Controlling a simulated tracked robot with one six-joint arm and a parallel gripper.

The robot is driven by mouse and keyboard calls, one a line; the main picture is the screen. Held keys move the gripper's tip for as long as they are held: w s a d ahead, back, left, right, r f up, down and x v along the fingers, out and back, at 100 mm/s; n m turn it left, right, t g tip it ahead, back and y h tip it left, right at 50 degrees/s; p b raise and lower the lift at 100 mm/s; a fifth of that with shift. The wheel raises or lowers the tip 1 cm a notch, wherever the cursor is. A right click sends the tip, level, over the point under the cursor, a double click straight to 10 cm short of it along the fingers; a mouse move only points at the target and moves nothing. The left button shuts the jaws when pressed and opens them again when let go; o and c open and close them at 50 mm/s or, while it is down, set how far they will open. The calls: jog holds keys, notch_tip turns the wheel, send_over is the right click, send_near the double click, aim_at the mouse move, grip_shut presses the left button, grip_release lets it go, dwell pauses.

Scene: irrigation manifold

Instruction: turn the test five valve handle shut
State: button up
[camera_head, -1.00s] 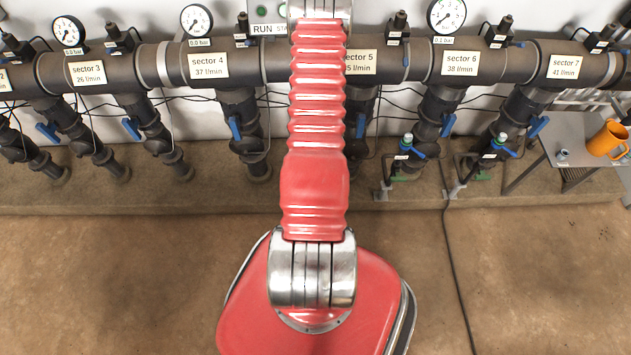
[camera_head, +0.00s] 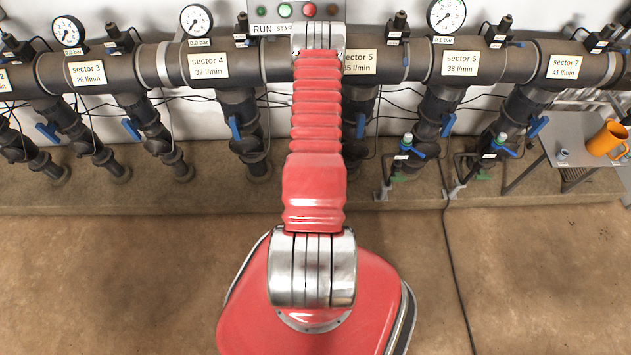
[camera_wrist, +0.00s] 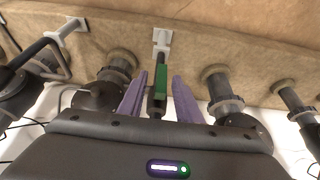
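Two small test valves with blue handles stand at right in the head view, one at left (camera_head: 405,152) and one at right (camera_head: 500,147); their tags are too small to read, so I cannot tell from them which is test five. In the wrist view my gripper (camera_wrist: 160,78) is open, with a purple finger on each side of a narrow upright fitting with a green part (camera_wrist: 160,78). I see clear gaps beside it, and no grip on it. No blue handle can be made out there. My gripper is hidden behind my arm in the head view.
A thick grey manifold pipe (camera_head: 285,62) with gauges crosses the back. Several blue-handled branch pipes hang below it. A small table (camera_head: 585,140) with an orange jug (camera_head: 606,139) stands at right. A dark cable (camera_head: 455,260) lies on the otherwise open floor.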

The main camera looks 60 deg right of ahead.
jog(key=shift+x, duration=0.75)
jog(key=shift+c, duration=0.7)
grip_shut()
jog(key=shift+a, duration=0.15)
jog(key=shift+s, duration=0.1)
